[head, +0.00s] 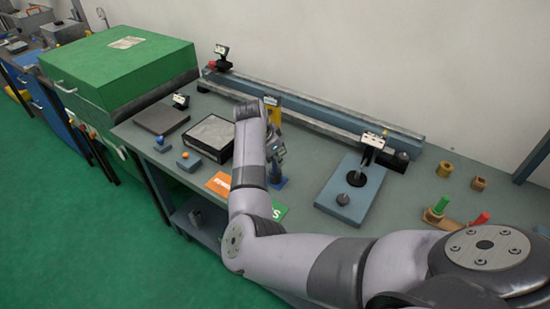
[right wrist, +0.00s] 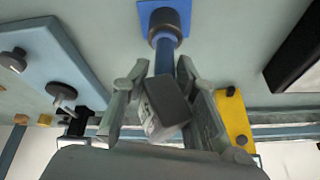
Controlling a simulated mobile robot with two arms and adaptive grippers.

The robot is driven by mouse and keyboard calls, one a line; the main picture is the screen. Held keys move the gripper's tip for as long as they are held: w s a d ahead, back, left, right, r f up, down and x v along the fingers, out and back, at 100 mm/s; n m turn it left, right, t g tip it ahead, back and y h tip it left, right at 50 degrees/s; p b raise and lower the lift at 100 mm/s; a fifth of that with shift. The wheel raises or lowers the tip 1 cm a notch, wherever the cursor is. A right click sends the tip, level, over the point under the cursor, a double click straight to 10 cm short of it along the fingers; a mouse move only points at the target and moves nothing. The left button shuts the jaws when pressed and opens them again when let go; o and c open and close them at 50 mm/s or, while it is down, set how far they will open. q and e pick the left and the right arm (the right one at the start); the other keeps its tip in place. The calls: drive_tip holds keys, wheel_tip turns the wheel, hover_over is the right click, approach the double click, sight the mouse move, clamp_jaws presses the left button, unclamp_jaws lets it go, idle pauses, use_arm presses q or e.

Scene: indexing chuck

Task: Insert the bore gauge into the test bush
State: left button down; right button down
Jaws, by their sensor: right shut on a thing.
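My right gripper (head: 274,152) is over the bench, partly hidden by my own arm in the head view. In the right wrist view its two fingers (right wrist: 166,100) are shut on the bore gauge, which has a dark boxy head (right wrist: 166,100) and a blue stem (right wrist: 165,60). The stem points at the test bush (right wrist: 170,18), a dark round piece on a blue square base. The stem's end overlaps the bush's lower edge; I cannot tell whether it is inside or just in front. In the head view the blue base (head: 279,183) shows just below the gripper. My left gripper is not in view.
A yellow stand (head: 273,104) is close behind the gripper. A black-rimmed tray (head: 208,137) is left of it, a blue plate with dark knobs (head: 350,190) right. A long rail (head: 320,108) runs along the back. Green and red handled pieces (head: 438,208) lie far right.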

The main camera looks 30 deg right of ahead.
drive_tip(key=shift+r, duration=0.1)
drive_tip(key=c, duration=1.2)
unclamp_jaws()
wheel_tip(320, 180, up, 10)
drive_tip(key=shift+f, duration=0.1)
